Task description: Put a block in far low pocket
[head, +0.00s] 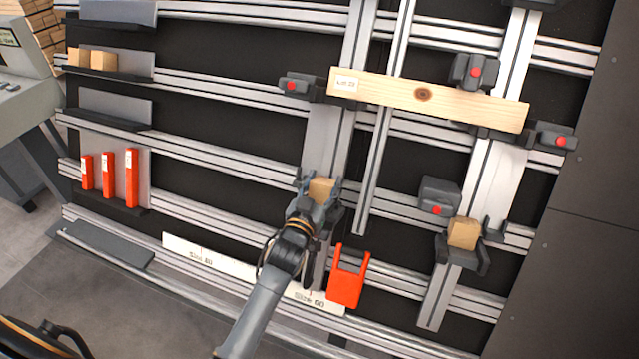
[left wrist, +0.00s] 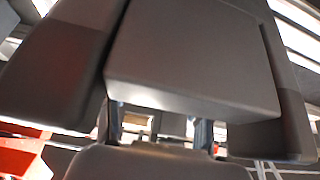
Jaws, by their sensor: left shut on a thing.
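My left gripper (head: 317,194) reaches up from the bottom to the left upright and is shut on a tan wooden block (head: 322,188). Dark bracket-like sides show around this block; the gripper hides much of them, and I cannot tell whether the block rests on anything. A second tan block (head: 464,232) sits in a dark pocket (head: 462,257) low on the right upright, apart from my gripper. In the left wrist view, large grey surfaces fill the picture and the held block is not clear. My right gripper is not in view.
A wooden board (head: 460,101) spans the uprights between dark clamps with red dots. A red U-shaped piece (head: 347,277) hangs just right of my left arm. Loose blocks (head: 103,60) and red pieces (head: 131,178) stand on left shelves. A white labelled strip (head: 230,265) runs low.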

